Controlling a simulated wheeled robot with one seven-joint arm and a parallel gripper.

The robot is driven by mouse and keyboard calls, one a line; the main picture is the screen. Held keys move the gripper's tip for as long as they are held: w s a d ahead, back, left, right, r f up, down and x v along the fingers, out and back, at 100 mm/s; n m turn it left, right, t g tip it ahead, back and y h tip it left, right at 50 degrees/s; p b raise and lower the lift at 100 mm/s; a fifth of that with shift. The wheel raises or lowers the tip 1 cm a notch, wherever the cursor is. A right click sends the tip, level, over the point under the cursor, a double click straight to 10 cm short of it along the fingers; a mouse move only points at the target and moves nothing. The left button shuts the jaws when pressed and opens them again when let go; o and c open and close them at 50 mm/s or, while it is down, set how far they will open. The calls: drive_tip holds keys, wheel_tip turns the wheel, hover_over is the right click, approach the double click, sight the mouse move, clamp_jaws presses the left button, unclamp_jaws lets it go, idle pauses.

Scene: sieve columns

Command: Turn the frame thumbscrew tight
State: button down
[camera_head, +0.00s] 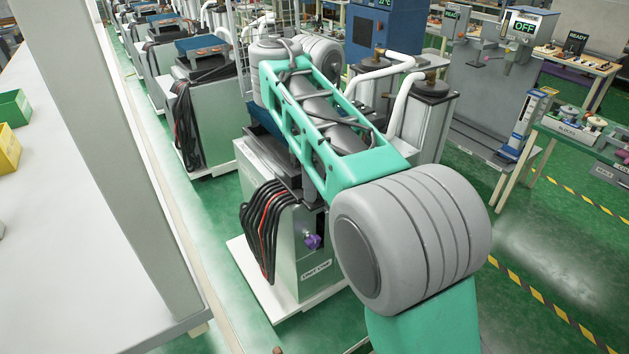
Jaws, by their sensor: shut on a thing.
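A small purple knob (313,241) shows on the front of a grey-green cabinet (318,268) below my arm. I cannot tell whether it is the frame thumbscrew, and no other thumbscrew can be made out. My own arm crosses the middle of the view, from the large grey joint at lower right to more grey joints at upper middle. It hides much of the machine behind it. My gripper and whatever is between its fingers do not show.
Black and red cables (264,225) hang on the cabinet's left side. Grey columns with dark caps (436,90) stand just behind my arm. A white table (75,190) with a pillar stands at left. Green floor (525,245) is free at right, beside a wooden-legged bench.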

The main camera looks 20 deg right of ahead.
drive_tip(key=shift+r, duration=0.1)
idle(0.3)
drive_tip(key=c, duration=1.1)
unclamp_jaws()
drive_tip(key=shift+o, duration=0.5)
